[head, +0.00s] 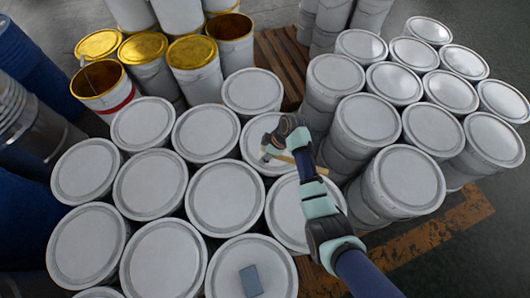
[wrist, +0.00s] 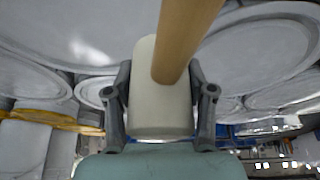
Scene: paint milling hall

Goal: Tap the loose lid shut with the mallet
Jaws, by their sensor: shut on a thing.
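My gripper (head: 272,146) is above a pail lid in the middle of the head view. Its two fingers (wrist: 160,95) are shut on the pale cylindrical head of the mallet (wrist: 158,112). The wooden handle (wrist: 187,40) sticks out from the head toward the top of the wrist view. In the head view the tan handle (head: 283,158) lies across the pail lid (head: 250,134), partly hidden by my gripper. I cannot tell whether the mallet touches that lid. Many similar pale round lids are in view, and I cannot tell which one is loose.
Closely packed lidded pails (head: 228,195) fill the left and centre. Another group (head: 405,180) stands on a wooden pallet (head: 440,228) at right. Pails with gold-coloured tops (head: 193,52) stand at the back left, near blue drums (head: 35,70). A blue-grey block (head: 251,281) lies on a front lid.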

